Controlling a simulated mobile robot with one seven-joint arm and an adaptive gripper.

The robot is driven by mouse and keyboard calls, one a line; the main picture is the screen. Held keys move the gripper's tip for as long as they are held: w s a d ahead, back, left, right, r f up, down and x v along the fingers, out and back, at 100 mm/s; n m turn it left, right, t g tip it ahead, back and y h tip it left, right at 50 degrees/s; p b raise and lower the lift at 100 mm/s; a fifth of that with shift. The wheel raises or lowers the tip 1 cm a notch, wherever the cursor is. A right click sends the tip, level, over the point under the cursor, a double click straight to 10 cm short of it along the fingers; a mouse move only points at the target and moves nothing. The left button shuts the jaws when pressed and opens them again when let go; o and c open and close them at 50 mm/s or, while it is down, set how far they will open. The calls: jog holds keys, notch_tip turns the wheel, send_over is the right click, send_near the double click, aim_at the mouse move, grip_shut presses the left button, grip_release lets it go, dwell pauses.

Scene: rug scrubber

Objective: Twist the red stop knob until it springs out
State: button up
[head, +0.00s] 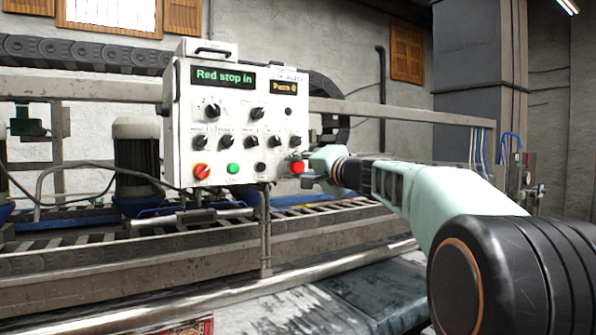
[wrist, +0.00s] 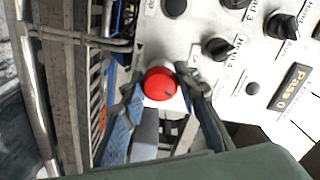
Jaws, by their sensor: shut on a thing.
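The red stop knob (head: 297,167) sits at the lower right corner of a white control box (head: 182,110), whose green display reads "Red stop in". In the wrist view the round red knob (wrist: 160,84) lies between the two fingers of my gripper (wrist: 164,88), one finger on each side. My gripper (head: 308,170) reaches in from the right in the head view and is shut on this knob. The fingers hide part of the knob's sides and base.
Another red knob (head: 202,171) and a green button (head: 234,168) are on the box's bottom row. Several black dials stand above, one close to my finger in the wrist view (wrist: 218,48). A conveyor (head: 130,250) runs behind and below the box. A post (head: 265,235) carries the box.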

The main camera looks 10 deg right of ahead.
jog(key=shift+m, duration=1.5)
jog(key=shift+r, duration=0.1)
jog(key=o, duration=1.2)
jog(key=v, duration=1.2)
